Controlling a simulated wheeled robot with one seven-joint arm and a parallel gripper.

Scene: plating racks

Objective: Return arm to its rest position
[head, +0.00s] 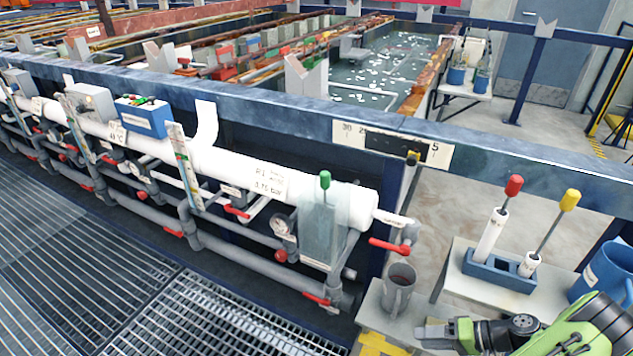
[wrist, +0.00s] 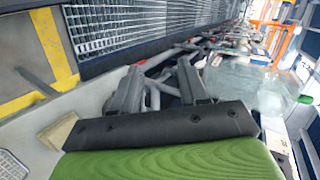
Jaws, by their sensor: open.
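My arm, green and black, reaches in at the lower right of the head view. My gripper (head: 436,333) is low there, pointing left, beside the front of a light stand and just below a grey mug (head: 398,290). In the wrist view my gripper (wrist: 160,76) shows two dark fingers spread apart with nothing held between them. The fingers point towards the pipes and floor grating, and appear to touch nothing.
A blue block (head: 500,270) holds white tubes with red-topped and yellow-topped tools. A blue bucket (head: 606,272) stands at right. White pipe (head: 240,168) and red valves line the tank. Floor grating (head: 210,315) lies clear at lower left.

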